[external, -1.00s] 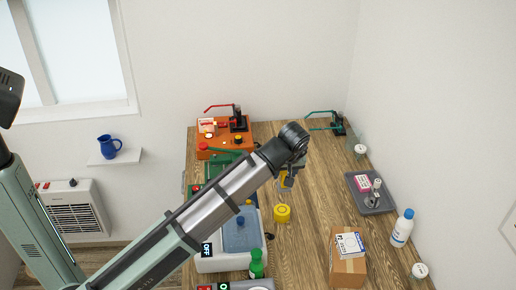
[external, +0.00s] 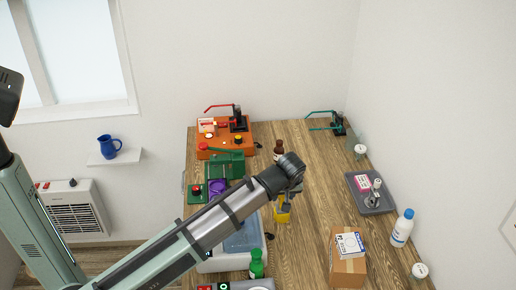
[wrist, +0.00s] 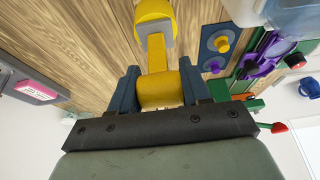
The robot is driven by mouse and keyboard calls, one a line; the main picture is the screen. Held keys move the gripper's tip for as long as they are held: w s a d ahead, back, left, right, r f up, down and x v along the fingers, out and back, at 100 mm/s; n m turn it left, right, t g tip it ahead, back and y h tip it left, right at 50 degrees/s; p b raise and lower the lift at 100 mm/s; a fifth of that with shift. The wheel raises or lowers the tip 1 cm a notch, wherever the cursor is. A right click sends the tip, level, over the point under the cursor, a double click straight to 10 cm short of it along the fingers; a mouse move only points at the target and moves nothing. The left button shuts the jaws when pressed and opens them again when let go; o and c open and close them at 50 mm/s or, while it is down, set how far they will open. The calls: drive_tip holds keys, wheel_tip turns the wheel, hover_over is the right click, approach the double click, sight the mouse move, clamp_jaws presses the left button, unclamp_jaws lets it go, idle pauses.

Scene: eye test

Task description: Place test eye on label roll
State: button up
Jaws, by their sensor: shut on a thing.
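My gripper (external: 288,200) is low over the table in the external view. In the wrist view, my gripper (wrist: 159,76) has its two blue fingers shut on a yellow piece, which I take to be the test eye (wrist: 160,92). A narrower yellow part of it reaches away from the fingers. Just beyond, a round yellow thing, which I take to be the label roll (wrist: 152,9), shows next to a grey face. The yellow label roll (external: 282,216) is right under my gripper in the external view, partly hidden. Whether the two touch is unclear.
An orange device (external: 226,138) and a green device (external: 224,167) stand at the back left. A brown bottle (external: 279,151) is behind my gripper. A grey tray (external: 379,207), a cardboard box (external: 347,270) and a white bottle (external: 402,229) are at the right. Wood is bare right of my gripper.

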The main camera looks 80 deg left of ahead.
drive_tip(key=shift+f, duration=0.15)
drive_tip(key=o, duration=1.1)
drive_tip(key=shift+o, duration=0.2)
drive_tip(key=v, duration=1.2)
